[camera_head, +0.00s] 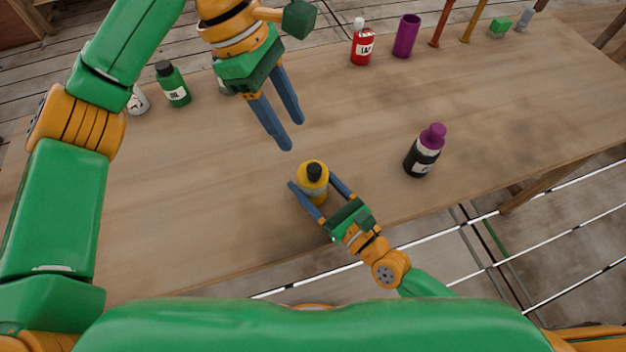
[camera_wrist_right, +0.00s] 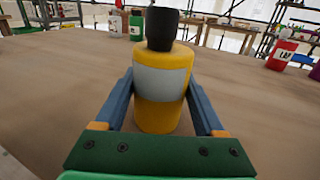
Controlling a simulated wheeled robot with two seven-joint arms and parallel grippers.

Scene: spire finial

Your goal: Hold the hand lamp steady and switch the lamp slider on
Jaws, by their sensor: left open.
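I cannot make out a clear lamp or slider. A yellow, bottle-shaped thing (camera_head: 318,191) with a grey band and black top stands upright near the table's front edge. It fills the middle of the right wrist view (camera_wrist_right: 160,115). My right gripper (camera_head: 312,181) has its blue fingers on both sides of the yellow thing. In the right wrist view the fingers lie close along its sides; I cannot tell whether they press on it. My left gripper (camera_head: 291,136) is open and empty, above the table, behind and left of the yellow thing.
A black bottle with a purple cap (camera_head: 423,152) stands to the right. A green bottle (camera_head: 174,86) is at the left. The wooden table (camera_head: 520,105) is clear at right.

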